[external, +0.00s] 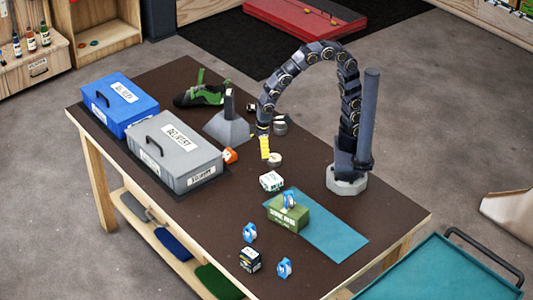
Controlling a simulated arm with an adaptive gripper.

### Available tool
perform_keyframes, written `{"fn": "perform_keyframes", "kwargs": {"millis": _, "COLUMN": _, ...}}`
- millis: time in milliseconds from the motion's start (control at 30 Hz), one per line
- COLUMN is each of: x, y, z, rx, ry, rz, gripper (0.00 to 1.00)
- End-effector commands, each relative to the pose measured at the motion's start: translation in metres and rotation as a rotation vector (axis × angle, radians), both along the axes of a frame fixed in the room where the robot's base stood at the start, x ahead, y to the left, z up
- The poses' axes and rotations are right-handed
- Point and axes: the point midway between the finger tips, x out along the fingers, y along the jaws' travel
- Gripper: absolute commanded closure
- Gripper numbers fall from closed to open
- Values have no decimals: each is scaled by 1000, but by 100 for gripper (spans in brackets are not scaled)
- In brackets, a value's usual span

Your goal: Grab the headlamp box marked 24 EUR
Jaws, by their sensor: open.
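Several small packages lie on the dark table, and no price marking is readable at this size, so I cannot tell which is the headlamp box marked 24 EUR. A white and green box (271,181) is near the table's middle. A green box (288,217) stands on a teal mat with a small blue and white item (289,199) on it. A dark box with a pale label (250,260) is near the front edge. My gripper (265,152) has yellow fingers pointing down, open, above and left of the white and green box. A small round item (275,159) is beside the fingertips.
Blue and white items (249,232) and (285,268) flank the dark box. A grey delivery box (172,160), a blue box (118,103), a green shoe (203,92) and a grey stand (228,125) fill the left and back. The teal mat's (333,240) right part is bare.

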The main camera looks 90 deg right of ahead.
Motion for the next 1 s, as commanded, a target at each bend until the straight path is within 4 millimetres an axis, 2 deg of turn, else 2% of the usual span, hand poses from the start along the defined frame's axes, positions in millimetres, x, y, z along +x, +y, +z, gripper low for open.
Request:
{"fn": "perform_keyframes", "kwargs": {"millis": 33, "x": 9, "y": 28, "z": -15, "rx": 3, "ry": -12, "rz": 54, "gripper": 3}}
{"fn": "perform_keyframes", "kwargs": {"millis": 100, "x": 21, "y": 67, "z": -33, "rx": 23, "ry": -48, "rz": 118, "gripper": 3}}
{"fn": "perform_keyframes", "kwargs": {"millis": 167, "x": 27, "y": 101, "z": -50, "rx": 41, "ry": -77, "rz": 173, "gripper": 3}}
{"fn": "perform_keyframes", "kwargs": {"millis": 200, "x": 29, "y": 124, "z": -61, "rx": 55, "ry": -94, "rz": 212, "gripper": 3}}
{"fn": "perform_keyframes", "kwargs": {"millis": 300, "x": 25, "y": 180, "z": -92, "rx": 91, "ry": -132, "rz": 302, "gripper": 3}}
{"fn": "perform_keyframes", "kwargs": {"millis": 400, "x": 15, "y": 227, "z": -118, "rx": 130, "ry": -163, "rz": 376, "gripper": 3}}
{"fn": "perform_keyframes", "kwargs": {"millis": 500, "x": 3, "y": 259, "z": -137, "rx": 161, "ry": -183, "rz": 428, "gripper": 3}}
{"fn": "perform_keyframes", "kwargs": {"millis": 633, "x": -5, "y": 280, "z": -149, "rx": 183, "ry": -197, "rz": 461, "gripper": 3}}
{"fn": "perform_keyframes", "kwargs": {"millis": 1000, "x": -1, "y": 291, "z": -178, "rx": 187, "ry": -200, "rz": 466, "gripper": 3}}
